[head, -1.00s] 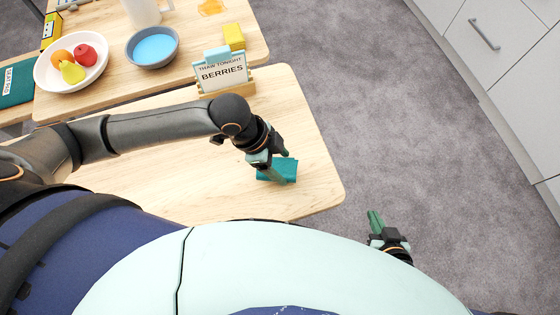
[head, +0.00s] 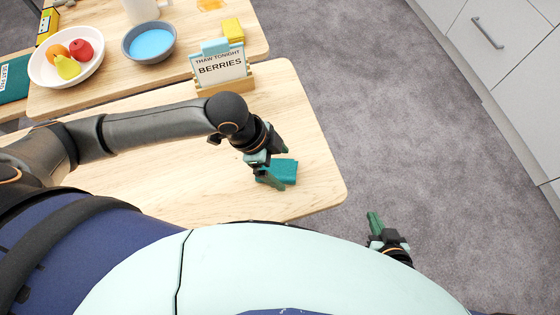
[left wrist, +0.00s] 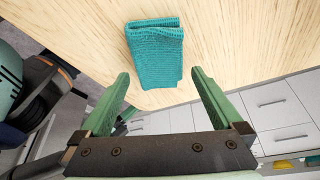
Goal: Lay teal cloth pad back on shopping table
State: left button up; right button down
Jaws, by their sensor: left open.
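The teal cloth pad (head: 284,171), folded, lies on the light wooden table (head: 200,196) near its right end. It also shows in the left wrist view (left wrist: 156,55), flat on the wood beyond the fingertips. My left gripper (head: 277,168) is right at the pad in the head view and covers part of it. In the left wrist view its green fingers (left wrist: 161,82) are spread apart with nothing held between them. My right gripper (head: 374,222) is low, off the table's front right corner, over the carpet; its jaw opening is unclear.
A card reading "THAW TONIGHT BERRIES" (head: 219,69) stands in a wooden holder at the table's back edge. A second table behind holds a white fruit bowl (head: 42,76), a blue-filled grey bowl (head: 131,52) and a yellow block (head: 232,30). Grey carpet and drawers (head: 490,40) lie right.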

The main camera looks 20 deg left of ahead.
pick_arm(q)
jog(key=p+v, duration=0.1)
jog(key=v, duration=1)
jog(key=shift+r, duration=0.4)
jog(key=shift+s+a, duration=0.1)
jog(key=shift+s, duration=0.05)
